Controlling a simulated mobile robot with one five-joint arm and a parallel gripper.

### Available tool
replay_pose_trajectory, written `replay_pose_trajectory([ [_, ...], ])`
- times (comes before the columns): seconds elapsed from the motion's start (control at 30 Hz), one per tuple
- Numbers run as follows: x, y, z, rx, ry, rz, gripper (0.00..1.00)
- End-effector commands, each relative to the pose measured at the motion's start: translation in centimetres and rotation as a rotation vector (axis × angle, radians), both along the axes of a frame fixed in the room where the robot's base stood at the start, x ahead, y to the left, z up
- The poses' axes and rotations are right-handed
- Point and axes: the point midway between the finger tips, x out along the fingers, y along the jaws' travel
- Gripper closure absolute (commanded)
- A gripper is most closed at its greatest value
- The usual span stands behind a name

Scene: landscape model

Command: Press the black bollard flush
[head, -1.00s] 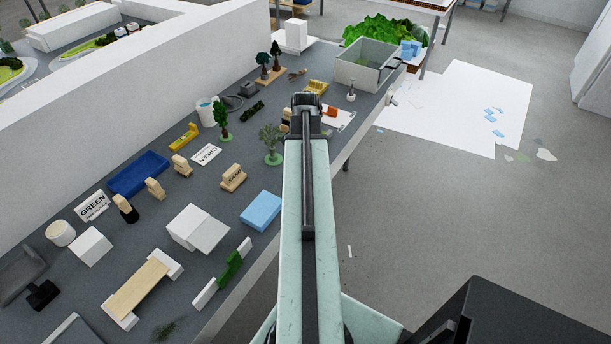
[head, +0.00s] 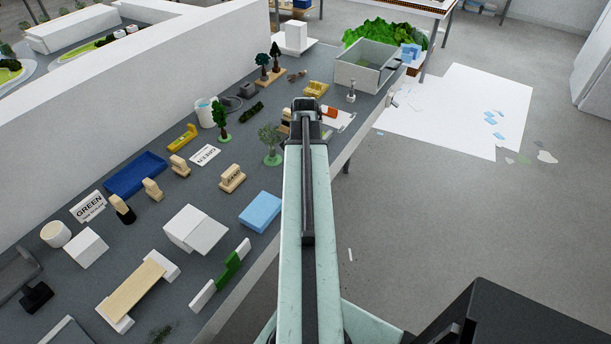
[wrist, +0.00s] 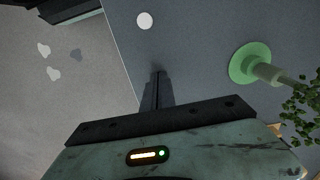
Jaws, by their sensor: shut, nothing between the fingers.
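My gripper (wrist: 158,76) is shut and empty in the wrist view, its dark fingers together over the grey table top near the table's edge. In the head view my arm hides its fingers. I cannot make out a black bollard for certain in either view; it may be hidden by my arm or fingers. A small white disc (wrist: 145,20) shows on the grey surface beyond the fingertips, apart from them. A small upright post with a dark top (head: 351,91) stands near the far right table edge, but I cannot tell what it is.
A model tree with a round green base (wrist: 249,63) stands right of my fingers; it also shows in the head view (head: 270,143). A light blue block (head: 260,211) and white blocks (head: 196,231) lie nearer. A grey open box (head: 362,72) stands at the far end.

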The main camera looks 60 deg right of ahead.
Motion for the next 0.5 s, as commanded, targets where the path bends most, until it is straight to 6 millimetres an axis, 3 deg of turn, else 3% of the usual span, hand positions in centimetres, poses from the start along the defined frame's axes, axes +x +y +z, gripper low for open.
replay_pose_trajectory([
  [0.17, 0.0, 0.0, 0.4, 0.000, 0.000, 0.000, 1.00],
  [0.5, 0.0, 0.0, 3.6, -0.001, 0.000, 0.000, 1.00],
])
